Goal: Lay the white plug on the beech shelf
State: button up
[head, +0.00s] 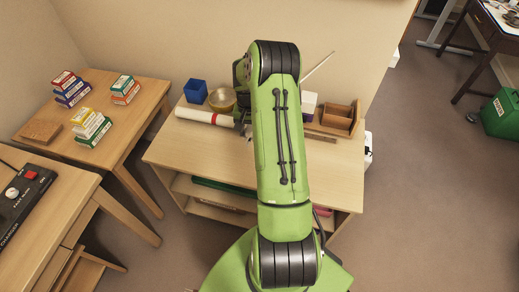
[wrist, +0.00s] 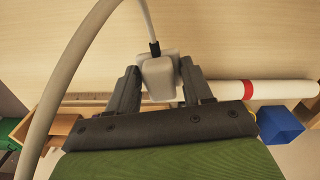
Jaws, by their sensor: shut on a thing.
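The white plug (wrist: 158,78) is between the two dark fingers of my gripper (wrist: 160,72) in the wrist view, with its cable running up from a dark collar. My gripper is shut on it. Pale wood fills the background behind the plug; I cannot tell the gap between them. In the head view the beech shelf (head: 170,155) is a light wooden unit with a top board and a lower board. My gripper (head: 244,126) is over its top, largely hidden by my green arm, and the plug is not clearly seen there.
On the unit's top stand a blue cube (head: 195,91), a brass bowl (head: 222,99), a white roll with a red band (head: 198,116), and a wooden box (head: 338,119). The front left of the top is clear. A side table (head: 130,95) holds small boxes.

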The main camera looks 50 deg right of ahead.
jog(key=s+d+m+b, duration=0.2)
jog(key=d, duration=0.2)
notch_tip(320, 180, down, 9)
jog(key=b, duration=0.3)
jog(key=shift+s+d+f, duration=0.15)
jog(key=shift+f, duration=0.05)
jog(key=o, duration=1.1)
jog(key=shift+c, duration=0.2)
jog(key=shift+r, duration=0.1)
